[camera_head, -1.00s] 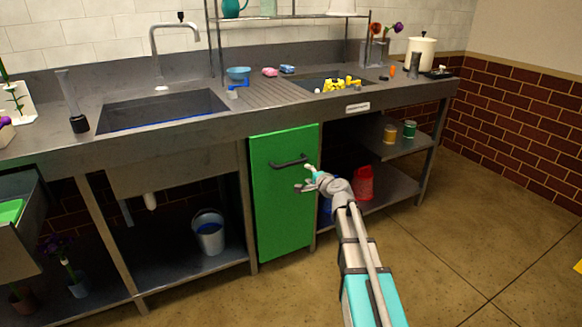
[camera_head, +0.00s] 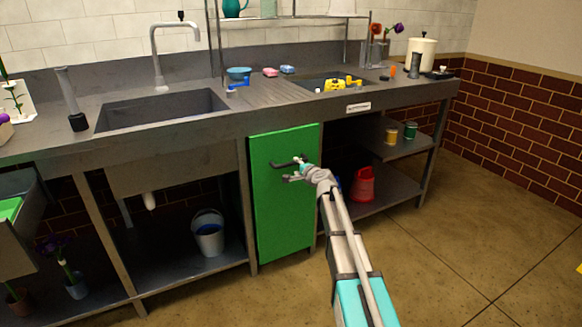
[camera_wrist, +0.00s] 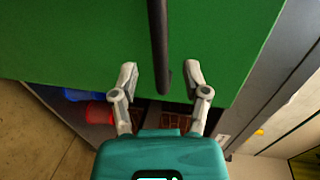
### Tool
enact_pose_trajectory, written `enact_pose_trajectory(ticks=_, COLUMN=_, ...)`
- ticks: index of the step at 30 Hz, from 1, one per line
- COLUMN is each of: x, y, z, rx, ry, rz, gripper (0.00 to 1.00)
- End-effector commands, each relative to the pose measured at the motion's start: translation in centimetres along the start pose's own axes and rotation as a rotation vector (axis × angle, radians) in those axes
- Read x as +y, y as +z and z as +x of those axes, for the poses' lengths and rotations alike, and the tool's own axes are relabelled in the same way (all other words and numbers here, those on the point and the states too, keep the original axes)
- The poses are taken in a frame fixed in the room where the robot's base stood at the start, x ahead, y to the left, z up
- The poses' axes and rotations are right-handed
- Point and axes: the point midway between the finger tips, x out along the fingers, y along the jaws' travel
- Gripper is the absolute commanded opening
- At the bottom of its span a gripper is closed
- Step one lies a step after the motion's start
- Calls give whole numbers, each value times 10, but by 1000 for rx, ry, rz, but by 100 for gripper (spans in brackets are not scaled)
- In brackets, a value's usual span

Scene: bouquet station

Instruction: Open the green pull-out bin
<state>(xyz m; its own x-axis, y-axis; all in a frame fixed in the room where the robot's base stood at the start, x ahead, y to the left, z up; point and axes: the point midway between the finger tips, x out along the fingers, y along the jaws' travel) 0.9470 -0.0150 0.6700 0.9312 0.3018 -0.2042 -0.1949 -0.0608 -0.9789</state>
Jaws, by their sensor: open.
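The green pull-out bin (camera_head: 285,215) has a flat green front under the counter, flush with the frame and closed. A dark bar handle (camera_head: 283,163) runs across its upper part. In the wrist view the green front (camera_wrist: 80,40) fills the top, and the handle (camera_wrist: 158,45) points down between the fingers. My gripper (camera_head: 293,171) is at the right end of the handle and hides part of it. In the wrist view my gripper (camera_wrist: 161,78) is open, one finger on each side of the handle's end, with gaps on both sides.
A metal bucket (camera_head: 208,232) stands on the lower shelf left of the bin. A red container (camera_head: 363,184) is on the shelf to the right. The counter (camera_head: 200,127) overhangs above. The floor (camera_head: 470,250) in front is clear.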

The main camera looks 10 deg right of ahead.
Motion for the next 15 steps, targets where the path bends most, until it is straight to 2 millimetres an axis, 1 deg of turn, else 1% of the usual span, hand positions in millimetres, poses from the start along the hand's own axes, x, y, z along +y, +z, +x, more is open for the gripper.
enact_pose_trajectory(ticks=1, x=1, y=-1, z=12, rx=-1, ry=0, rz=0, gripper=60)
enact_pose_trajectory(ticks=6, x=1, y=0, z=33, rx=-2, ry=0, rz=-1, gripper=60)
enact_pose_trajectory(ticks=10, x=0, y=0, z=42, rx=-1, ry=0, rz=-1, gripper=60)
enact_pose_trajectory(ticks=15, x=0, y=0, z=48, rx=0, ry=0, rz=-1, gripper=60)
